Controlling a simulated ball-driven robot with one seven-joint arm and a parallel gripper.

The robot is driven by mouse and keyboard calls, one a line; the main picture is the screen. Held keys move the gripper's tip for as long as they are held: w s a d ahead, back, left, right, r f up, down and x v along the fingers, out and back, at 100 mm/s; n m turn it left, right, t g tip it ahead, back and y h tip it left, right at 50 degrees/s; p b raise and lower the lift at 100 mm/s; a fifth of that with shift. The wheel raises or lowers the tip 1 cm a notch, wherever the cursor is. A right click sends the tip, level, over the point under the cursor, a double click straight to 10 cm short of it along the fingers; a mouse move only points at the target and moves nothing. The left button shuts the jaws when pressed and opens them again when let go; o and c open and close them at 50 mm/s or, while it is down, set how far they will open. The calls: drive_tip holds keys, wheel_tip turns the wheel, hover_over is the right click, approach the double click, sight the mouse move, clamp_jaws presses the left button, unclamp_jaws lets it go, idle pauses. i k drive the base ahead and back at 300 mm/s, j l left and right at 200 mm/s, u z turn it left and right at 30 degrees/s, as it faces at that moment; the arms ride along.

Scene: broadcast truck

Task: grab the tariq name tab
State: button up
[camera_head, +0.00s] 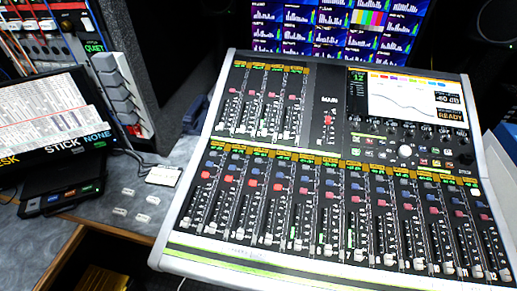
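Several small white tabs lie loose on the grey desk (182,151), left of the mixing console. One tab (127,191) is at the back left and another tab (153,199) at the back right. A third tab (119,211) is at the front left, and one more tab (142,217) is at the front right, near the desk edge. Their lettering is too small to read, so I cannot tell which is the tariq name tab. My gripper is not in view.
The large mixing console (215,252) fills the middle and right. A larger white piece (163,175) lies behind the tabs. A monitor (40,125) and a dark box with coloured buttons (62,197) stand to the left. A wooden edge (62,262) borders the desk in front.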

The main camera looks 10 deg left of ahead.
sight(151, 199)
drive_tip(key=u, duration=1.3)
